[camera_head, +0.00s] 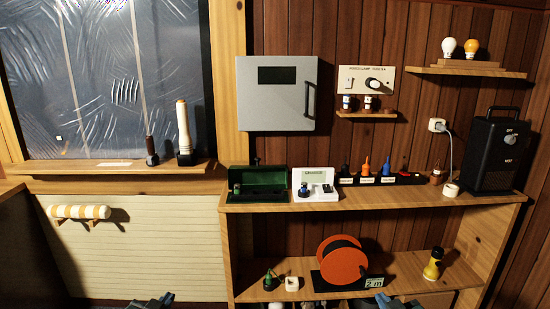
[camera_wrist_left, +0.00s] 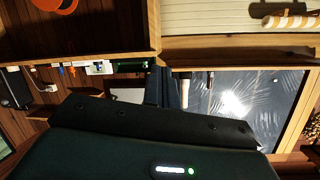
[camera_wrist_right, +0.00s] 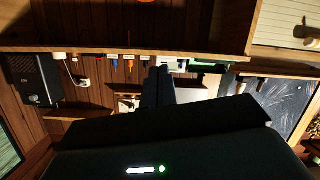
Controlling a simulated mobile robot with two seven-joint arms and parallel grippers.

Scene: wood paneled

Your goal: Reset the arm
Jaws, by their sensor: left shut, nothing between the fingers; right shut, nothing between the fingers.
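My left gripper (camera_head: 150,301) shows only its tip at the bottom edge of the head view. In the left wrist view its dark fingers (camera_wrist_left: 166,84) are together with nothing between them. My right gripper (camera_head: 396,301) also shows only at the bottom edge of the head view, right of the left one. In the right wrist view its fingers (camera_wrist_right: 158,84) are together and empty. Both grippers are apart from the shelf and its objects. Most of both arms is hidden below the head view.
A wooden shelf unit (camera_head: 375,205) holds a green case (camera_head: 257,195), a white charger (camera_head: 312,194), colored bottles and a black heater box (camera_head: 497,150). Below is an orange reel (camera_head: 341,262) and a yellow flashlight (camera_head: 433,265). A grey cabinet (camera_head: 277,103) hangs above; a window ledge (camera_head: 110,168) is left.

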